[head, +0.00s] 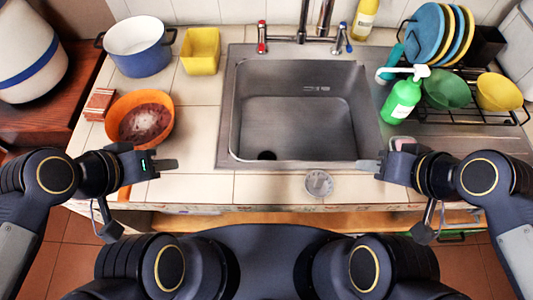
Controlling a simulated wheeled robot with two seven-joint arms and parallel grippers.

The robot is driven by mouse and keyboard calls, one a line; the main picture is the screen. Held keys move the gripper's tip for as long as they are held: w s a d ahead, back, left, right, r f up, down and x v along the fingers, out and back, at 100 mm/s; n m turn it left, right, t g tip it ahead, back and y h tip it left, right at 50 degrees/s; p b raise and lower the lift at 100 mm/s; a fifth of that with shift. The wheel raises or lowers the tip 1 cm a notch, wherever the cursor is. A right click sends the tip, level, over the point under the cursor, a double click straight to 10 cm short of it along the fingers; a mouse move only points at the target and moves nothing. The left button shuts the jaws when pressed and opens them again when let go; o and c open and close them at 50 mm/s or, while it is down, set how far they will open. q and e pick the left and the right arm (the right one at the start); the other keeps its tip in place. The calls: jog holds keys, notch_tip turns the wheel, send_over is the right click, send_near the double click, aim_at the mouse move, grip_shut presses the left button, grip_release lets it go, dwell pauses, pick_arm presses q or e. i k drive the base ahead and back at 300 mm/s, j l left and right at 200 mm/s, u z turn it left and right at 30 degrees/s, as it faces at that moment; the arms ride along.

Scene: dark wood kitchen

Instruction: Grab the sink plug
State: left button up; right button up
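A small round, greyish disc that looks like the sink plug (319,182) lies on the tiled counter in front of the sink, near the front edge. The steel sink (308,122) is empty, with a dark drain hole (267,155) at its front left. My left gripper (166,164) is over the counter left of the sink, well apart from the plug. My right gripper (370,165) is by the sink's front right corner, to the right of and above the plug in the picture. Neither gripper visibly holds anything; the finger gaps are not clear.
An orange bowl (160,104), a blue pot (138,65) and a yellow container (201,52) stand on the left. A green soap bottle (402,98) and a dish rack (465,108) with plates and bowls are on the right. The faucet (301,35) is behind the sink. The counter around the plug is clear.

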aim_at(265, 155)
jog(key=k, duration=0.25)
jog(key=k+u, duration=0.15)
jog(key=u, duration=0.25)
jog(key=k+u, duration=0.1)
jog(key=u, duration=0.3)
jog(key=k+j+u, duration=0.15)
jog(key=u, duration=0.3)
jog(key=k+l+u, duration=0.2)
jog(key=l+u, duration=0.2)
jog(key=k+l+u, duration=0.25)
jog(key=l+u, duration=0.15)
jog(key=k+l+u, duration=0.25)
jog(key=u, duration=0.15)
jog(key=k+l, duration=0.35)
jog(key=k, duration=0.15)
jog(key=i, duration=0.45)
